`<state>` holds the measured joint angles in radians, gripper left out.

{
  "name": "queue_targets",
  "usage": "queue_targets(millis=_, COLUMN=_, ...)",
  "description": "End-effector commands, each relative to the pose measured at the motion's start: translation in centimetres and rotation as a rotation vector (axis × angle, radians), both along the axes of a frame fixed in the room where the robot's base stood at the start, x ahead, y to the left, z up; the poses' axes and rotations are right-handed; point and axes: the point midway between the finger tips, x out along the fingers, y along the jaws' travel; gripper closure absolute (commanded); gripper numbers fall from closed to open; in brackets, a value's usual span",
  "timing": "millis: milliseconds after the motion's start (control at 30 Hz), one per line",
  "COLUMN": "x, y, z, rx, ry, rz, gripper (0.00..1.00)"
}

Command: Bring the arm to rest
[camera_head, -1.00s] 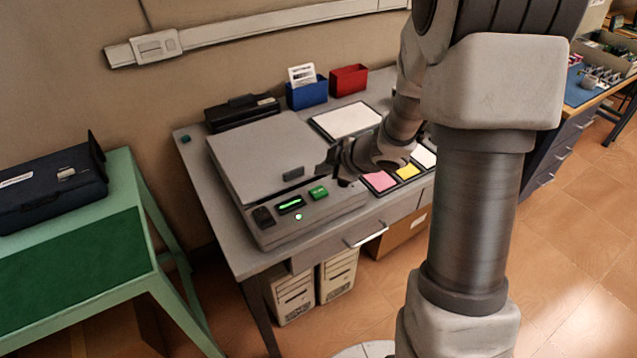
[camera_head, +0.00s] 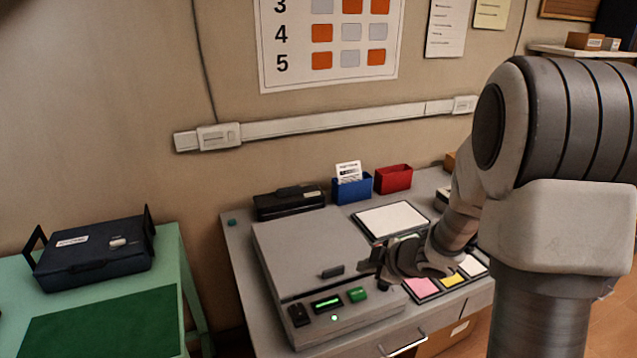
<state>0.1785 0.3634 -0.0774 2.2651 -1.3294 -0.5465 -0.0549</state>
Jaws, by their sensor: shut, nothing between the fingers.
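My arm (camera_head: 560,225) reaches in from the right side of the head view and bends down toward the grey desk. My gripper (camera_head: 368,267) is at the end of it, pointing left, shut and with nothing in it. It appears in front of the right part of a grey flat-lidded machine (camera_head: 300,245), near the small dark handle on its lid. The lid is down. Whether the gripper touches the machine cannot be told. A green button (camera_head: 357,294) and a lit green display (camera_head: 327,303) show on the machine's front panel.
A blue box (camera_head: 352,189) holding a card and a red box (camera_head: 394,178) stand at the desk's back. A white pad (camera_head: 392,219) and pink (camera_head: 421,287) and yellow (camera_head: 453,279) notes lie right of the machine. A green table (camera_head: 165,265) with a dark blue case (camera_head: 95,256) stands left.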

Motion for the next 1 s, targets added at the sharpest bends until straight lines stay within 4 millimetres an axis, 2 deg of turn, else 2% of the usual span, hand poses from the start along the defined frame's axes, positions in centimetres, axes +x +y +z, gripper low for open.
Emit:
queue_targets(millis=133, x=0.5, y=-1.4, z=3.3, rx=-0.035, ry=-0.036, rz=-0.115, gripper=1.0)
queue_targets(millis=200, x=0.4, y=-2.5, z=5.8, rx=-0.051, ry=-0.055, rz=-0.213, gripper=1.0)
queue_targets(millis=367, x=-1.4, y=-5.0, z=11.2, rx=-0.058, ry=-0.074, rz=-0.462, gripper=1.0)
queue_targets(millis=500, x=-4.7, y=-6.3, z=14.9, rx=-0.02, ry=-0.055, rz=-0.664, gripper=1.0)
queue_targets(millis=667, x=-9.7, y=-6.4, z=17.7, rx=0.064, ry=0.01, rz=-0.86, gripper=1.0)
queue_targets(millis=833, x=-15.8, y=-4.8, z=19.2, rx=0.188, ry=0.127, rz=-1.014, gripper=1.0)
queue_targets(millis=1000, x=-21.5, y=-1.9, z=19.7, rx=0.313, ry=0.272, rz=-1.094, gripper=1.0)
